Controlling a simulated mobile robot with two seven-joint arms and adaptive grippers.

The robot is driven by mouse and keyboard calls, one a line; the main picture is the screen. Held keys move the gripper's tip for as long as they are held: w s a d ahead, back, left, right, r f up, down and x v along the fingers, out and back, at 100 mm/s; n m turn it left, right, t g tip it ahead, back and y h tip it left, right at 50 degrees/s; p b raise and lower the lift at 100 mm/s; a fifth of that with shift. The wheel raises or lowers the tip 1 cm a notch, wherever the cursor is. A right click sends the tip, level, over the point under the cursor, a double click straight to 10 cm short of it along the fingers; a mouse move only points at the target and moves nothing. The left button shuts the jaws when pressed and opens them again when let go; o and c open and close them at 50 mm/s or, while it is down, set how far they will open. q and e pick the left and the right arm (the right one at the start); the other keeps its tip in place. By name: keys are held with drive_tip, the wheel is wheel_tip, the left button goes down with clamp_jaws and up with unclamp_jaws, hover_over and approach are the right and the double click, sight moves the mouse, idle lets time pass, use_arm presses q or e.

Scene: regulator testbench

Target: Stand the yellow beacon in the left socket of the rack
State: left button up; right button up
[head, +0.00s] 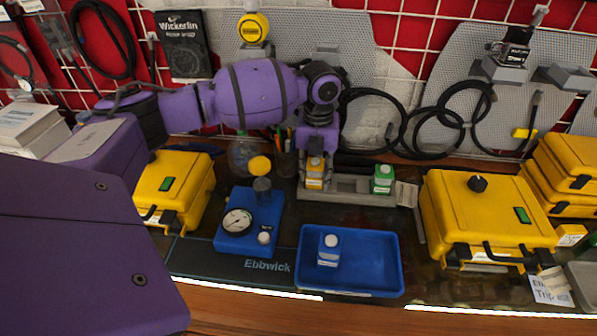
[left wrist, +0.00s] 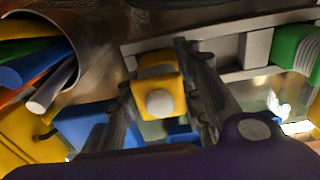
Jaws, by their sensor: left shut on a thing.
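The yellow beacon (head: 315,174) is upright with a pale cap, at the left end of the grey rack (head: 345,196). My left gripper (head: 317,153) comes from above and is shut on it. In the left wrist view, the yellow beacon (left wrist: 157,75) sits between the fingers of my left gripper (left wrist: 160,62), over the left end of the rack (left wrist: 228,48). I cannot tell whether its base is inside the left socket or just above it. A green beacon (head: 382,179) stands at the rack's right part. My right gripper is not in view.
A blue tray (head: 375,268) in front holds a blue-and-white beacon (head: 328,250). A blue gauge unit (head: 232,240) stands left of it. Yellow cases (head: 455,205) flank the bench. A pen cup (head: 286,163) stands close left of the gripper. Black cables (head: 410,125) hang behind.

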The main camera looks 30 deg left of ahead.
sight(316, 160)
use_arm(q)
drive_tip(key=shift+f, duration=0.15)
drive_tip(key=shift+f, duration=0.15)
drive_tip(key=o, duration=1.2)
drive_tip(key=shift+o, duration=0.2)
drive_tip(key=shift+r, duration=4)
